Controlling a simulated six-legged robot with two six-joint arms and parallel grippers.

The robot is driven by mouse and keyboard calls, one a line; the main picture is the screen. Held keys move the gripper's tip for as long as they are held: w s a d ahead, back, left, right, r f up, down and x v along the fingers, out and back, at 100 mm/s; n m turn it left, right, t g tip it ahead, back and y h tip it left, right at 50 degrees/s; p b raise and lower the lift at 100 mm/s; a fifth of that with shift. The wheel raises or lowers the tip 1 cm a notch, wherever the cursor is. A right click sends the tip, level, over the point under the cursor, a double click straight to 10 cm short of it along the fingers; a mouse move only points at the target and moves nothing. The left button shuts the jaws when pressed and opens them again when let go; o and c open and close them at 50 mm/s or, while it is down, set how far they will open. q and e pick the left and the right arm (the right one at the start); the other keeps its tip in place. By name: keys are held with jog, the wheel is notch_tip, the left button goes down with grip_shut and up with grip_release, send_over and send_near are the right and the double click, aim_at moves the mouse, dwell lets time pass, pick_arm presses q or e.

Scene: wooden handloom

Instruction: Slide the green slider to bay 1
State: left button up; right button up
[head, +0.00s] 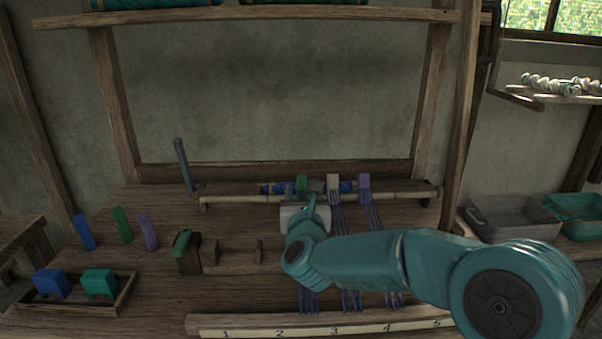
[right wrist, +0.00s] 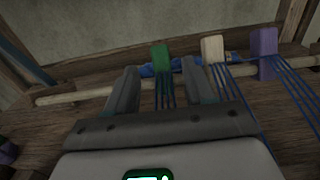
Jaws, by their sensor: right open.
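The green slider (head: 302,182) sits on the far rail (head: 413,194) of the loom, left of a cream slider (head: 333,182) and a purple slider (head: 364,180). It also shows in the right wrist view (right wrist: 160,55), with blue threads hanging from it. My right gripper (head: 303,191) is open with its fingers pointing at the rail. In the right wrist view my right gripper (right wrist: 160,68) has one finger on each side of the green slider's threads, and the slider shows just past the tips. I cannot tell whether they touch. My left gripper is out of view.
A strip numbered 1 to 5 (head: 255,332) runs along the near edge. Blue, green and purple pegs (head: 121,224) stand at left, behind a tray (head: 72,305) with blue and teal blocks. A green-topped wooden block (head: 189,257) stands nearer the middle. The rail's left end is clear.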

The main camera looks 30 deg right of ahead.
aim_at(301, 181)
jog(key=p+x, duration=0.1)
jog(key=x, duration=0.8)
jog(key=shift+w+d, duration=0.15)
jog(key=shift+w, duration=0.1)
grip_shut()
